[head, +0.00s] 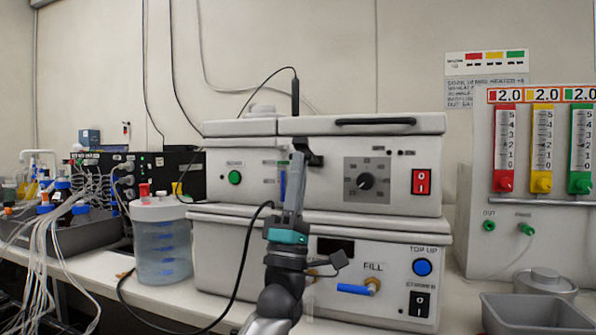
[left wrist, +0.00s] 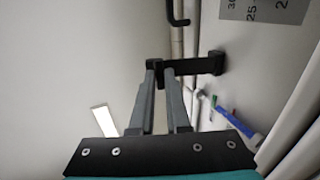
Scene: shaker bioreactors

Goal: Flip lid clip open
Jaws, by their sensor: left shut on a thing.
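The upper white shaker unit (head: 330,188) has a pale lid (head: 425,125) with a black handle. A black lid clip (head: 315,159) sits on its front just below the lid seam. In the left wrist view the clip (left wrist: 207,65) is a dark bar fixed to the unit's front and reaching out from it. My left gripper (head: 299,158) points up in front of the unit. In the left wrist view its grey fingers (left wrist: 160,66) are shut on the clip's outer end. The fingers hide part of the clip in the head view. My right gripper is not in view.
A lower unit (head: 230,265) with a blue tap (head: 356,289) stands under the shaker. A clear jar (head: 161,245) is to the left, near tubed bottles. A grey tray (head: 535,315) and flow meters (head: 541,150) are to the right. A black cable (head: 240,270) hangs by my arm.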

